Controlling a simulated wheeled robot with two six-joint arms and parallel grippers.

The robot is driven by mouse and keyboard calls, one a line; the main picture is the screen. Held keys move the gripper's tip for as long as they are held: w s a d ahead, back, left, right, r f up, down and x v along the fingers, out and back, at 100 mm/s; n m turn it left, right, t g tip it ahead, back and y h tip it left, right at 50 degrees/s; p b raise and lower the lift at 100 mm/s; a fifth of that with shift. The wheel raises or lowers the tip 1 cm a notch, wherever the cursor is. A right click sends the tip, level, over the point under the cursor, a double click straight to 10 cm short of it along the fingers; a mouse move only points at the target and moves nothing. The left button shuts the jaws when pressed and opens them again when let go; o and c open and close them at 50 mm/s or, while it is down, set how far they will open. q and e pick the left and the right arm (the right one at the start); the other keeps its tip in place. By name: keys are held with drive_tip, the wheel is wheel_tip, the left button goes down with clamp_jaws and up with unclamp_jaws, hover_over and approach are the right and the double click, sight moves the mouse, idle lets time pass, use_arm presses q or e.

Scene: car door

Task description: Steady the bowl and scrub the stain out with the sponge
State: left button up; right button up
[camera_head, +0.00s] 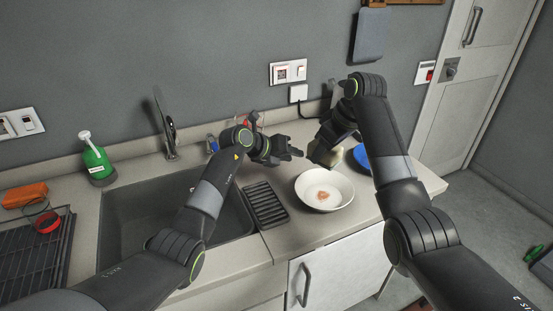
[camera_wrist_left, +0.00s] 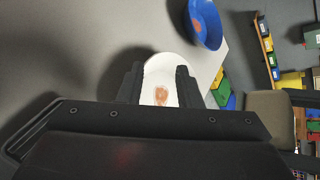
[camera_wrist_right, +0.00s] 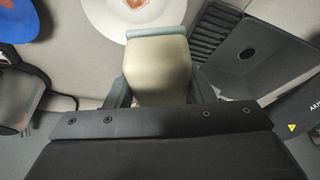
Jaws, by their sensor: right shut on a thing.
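A white bowl (camera_head: 324,190) with a reddish-brown stain (camera_head: 322,196) inside stands upright on the counter, right of the sink. It also shows in the left wrist view (camera_wrist_left: 165,68). My left gripper (camera_head: 297,153) is open and empty just behind and left of the bowl; in its wrist view the bowl lies beyond and between the fingers, apart from them. My right gripper (camera_head: 331,140) is shut on the sponge (camera_head: 325,152), a pale block with a greenish layer that also shows in the right wrist view (camera_wrist_right: 158,70). The sponge is held above the bowl's far side.
A blue bowl (camera_wrist_left: 205,22) with a reddish mark inside stands right of the white bowl. The sink (camera_head: 130,222) and a dark ribbed drain mat (camera_head: 265,204) lie to the left. A green soap bottle (camera_head: 97,163) and a dish rack (camera_head: 35,255) are further left.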

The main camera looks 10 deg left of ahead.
use_arm(q)
drive_tip(key=s+a+r+n+g+y, duration=0.1)
drive_tip(key=s+a+n+g+y, duration=0.1)
drive_tip(key=s+a+n+g, duration=0.3)
drive_tip(key=d+f, duration=0.2)
drive_tip(key=f, duration=0.1)
drive_tip(key=w+d+f+m+g, duration=0.1)
drive_tip(key=d+f, duration=0.2)
drive_tip(key=w+d+f+m, duration=0.1)
drive_tip(key=d+f, duration=0.2)
drive_tip(key=f, duration=0.1)
idle(0.4)
clamp_jaws()
use_arm(e)
drive_tip(key=w+d+f+m+t+h, duration=0.1)
drive_tip(key=w+f+m+t+h, duration=0.1)
drive_tip(key=w+f+m, duration=0.35)
approach(320, 192)
drive_tip(key=shift+m, duration=0.25)
drive_tip(key=shift+x, duration=2.3)
